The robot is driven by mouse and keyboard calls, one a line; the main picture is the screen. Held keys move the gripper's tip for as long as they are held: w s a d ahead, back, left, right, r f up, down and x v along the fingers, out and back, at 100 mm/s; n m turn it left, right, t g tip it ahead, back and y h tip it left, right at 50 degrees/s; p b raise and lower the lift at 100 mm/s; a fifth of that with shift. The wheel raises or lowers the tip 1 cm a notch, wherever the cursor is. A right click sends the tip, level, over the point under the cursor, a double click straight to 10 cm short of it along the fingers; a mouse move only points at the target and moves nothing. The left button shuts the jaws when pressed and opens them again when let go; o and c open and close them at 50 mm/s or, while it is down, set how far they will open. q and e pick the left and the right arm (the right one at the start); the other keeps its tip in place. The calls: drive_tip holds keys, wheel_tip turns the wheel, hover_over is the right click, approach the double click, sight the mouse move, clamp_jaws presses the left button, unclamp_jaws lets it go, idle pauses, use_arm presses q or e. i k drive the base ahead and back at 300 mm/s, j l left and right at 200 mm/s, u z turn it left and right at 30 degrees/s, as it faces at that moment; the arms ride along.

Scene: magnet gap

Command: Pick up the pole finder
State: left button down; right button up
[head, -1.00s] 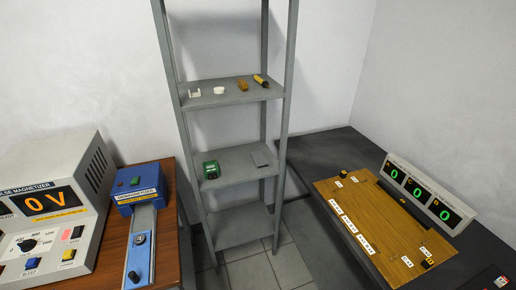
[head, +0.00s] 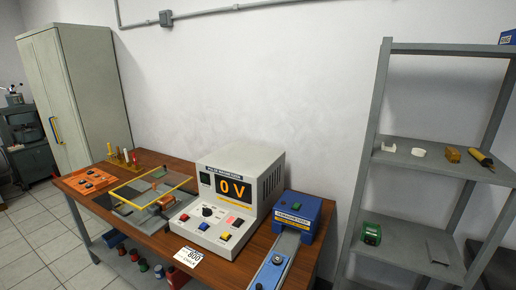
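No label marks a pole finder. A yellow and black pen-like tool (head: 481,158) lies at the right end of the grey rack's upper visible shelf (head: 430,168), and it may be the pole finder, but I cannot tell for sure. Beside it on that shelf are an amber block (head: 453,154), a white disc (head: 418,152) and a white bracket-like piece (head: 388,147). A green device (head: 371,234) and a thin grey plate (head: 438,252) sit on the shelf below. Neither of my grippers is in view.
A wooden bench (head: 232,270) holds the pulse magnetizer (head: 228,205) reading 0 V, a blue demagnetizer (head: 297,214), a yellow-framed panel (head: 150,188) and an orange board (head: 90,181). A tall cabinet (head: 75,95) stands at the left. Tiled floor is open at the lower left.

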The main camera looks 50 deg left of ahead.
sight(111, 153)
drive_tip(key=u, duration=2.75)
drive_tip(key=z, duration=1.45)
drive_tip(key=u, duration=1.45)
drive_tip(key=i+j+u, duration=0.3)
drive_tip(key=i, duration=0.15)
drive_tip(key=i+j+u, duration=0.1)
drive_tip(key=i+u, duration=0.15)
drive_tip(key=i, duration=0.2)
drive_tip(key=i+u, duration=0.35)
drive_tip(key=i, duration=2.5)
